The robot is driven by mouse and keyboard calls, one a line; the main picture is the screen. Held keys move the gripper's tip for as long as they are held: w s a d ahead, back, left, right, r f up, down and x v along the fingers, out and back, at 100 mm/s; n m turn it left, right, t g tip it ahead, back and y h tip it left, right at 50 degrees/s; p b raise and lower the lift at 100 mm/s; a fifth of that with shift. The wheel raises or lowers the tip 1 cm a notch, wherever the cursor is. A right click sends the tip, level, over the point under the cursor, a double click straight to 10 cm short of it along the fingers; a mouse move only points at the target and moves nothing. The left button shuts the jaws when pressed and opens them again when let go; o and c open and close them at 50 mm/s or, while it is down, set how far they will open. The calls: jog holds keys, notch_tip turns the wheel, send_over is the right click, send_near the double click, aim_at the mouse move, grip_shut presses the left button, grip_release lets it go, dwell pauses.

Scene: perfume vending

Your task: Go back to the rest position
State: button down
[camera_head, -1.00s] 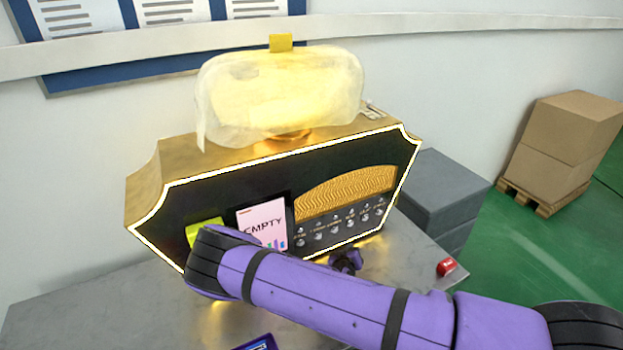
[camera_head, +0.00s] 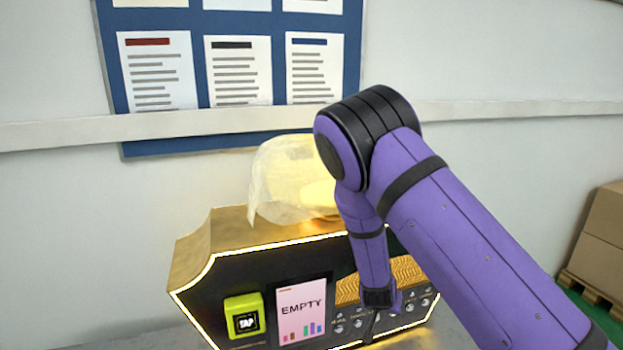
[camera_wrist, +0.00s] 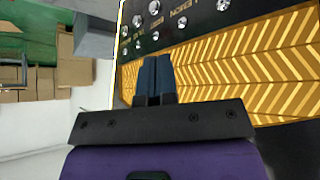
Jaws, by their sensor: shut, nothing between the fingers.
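My gripper (camera_wrist: 154,72) is shut and empty, its two dark fingers together in the wrist view. In the head view my purple arm is raised and bent, and its lower end hangs in front of the perfume machine (camera_head: 220,235). The fingertips are hard to make out there. The machine is black and gold with a lit edge, a yellow-green TAP reader (camera_head: 244,316) and a pink screen reading EMPTY (camera_head: 301,308).
A pale translucent perfume-bottle shape (camera_head: 280,180) tops the machine, partly hidden by my arm. A blue notice board (camera_head: 235,20) hangs on the wall behind. Cardboard boxes (camera_head: 603,235) stand on a pallet at the right. Little of the steel table shows.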

jog(key=s+d+r+n+g+y, duration=0.15)
jog(key=s+r, duration=0.25)
jog(key=r, duration=0.6)
jog(key=s+d+r+y, duration=0.15)
jog(key=s+r, duration=0.25)
jog(key=r, duration=0.6)
jog(key=s+r+y, duration=0.2)
jog(key=s+r, duration=0.1)
jog(key=r, duration=0.7)
jog(key=s+d+r+n, duration=0.1)
jog(key=s+r, duration=0.3)
jog(key=s, duration=0.4)
jog(key=s+d+r+h, duration=0.1)
jog(key=s+d+r, duration=0.3)
jog(key=s, duration=0.4)
jog(key=s+d+r+n, duration=0.1)
jog(key=s+r, duration=0.3)
jog(key=s, duration=0.4)
jog(key=shift+s+d+r+n+h, duration=0.2)
jog(key=shift+d+n+h, duration=0.15)
jog(key=shift+d, duration=0.35)
